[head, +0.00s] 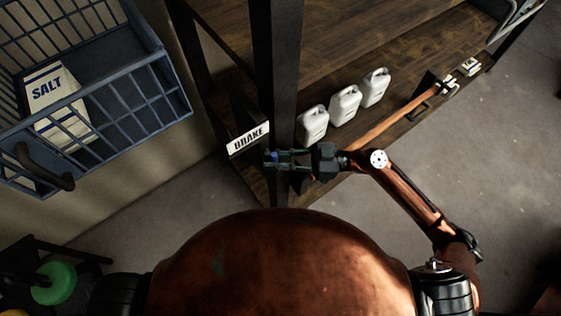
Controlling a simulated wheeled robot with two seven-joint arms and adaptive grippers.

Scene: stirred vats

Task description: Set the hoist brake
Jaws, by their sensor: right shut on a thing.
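A white sign reading BRAKE (249,138) is at the foot of the dark upright post (274,70), in the middle of the head view. My right gripper (275,158) is just below and right of this sign, in front of the post. It is shut on the hoist brake's handle, which the fingers mostly hide. A small blue spot shows at the fingertips. I cannot tell the handle's position. My left gripper is not in view.
Three white jugs (345,105) stand on the dark wooden shelf (215,40) right of the post. A blue wire basket (125,150) holding a SALT bag (60,105) hangs at left. Grey floor (510,150) is clear at right.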

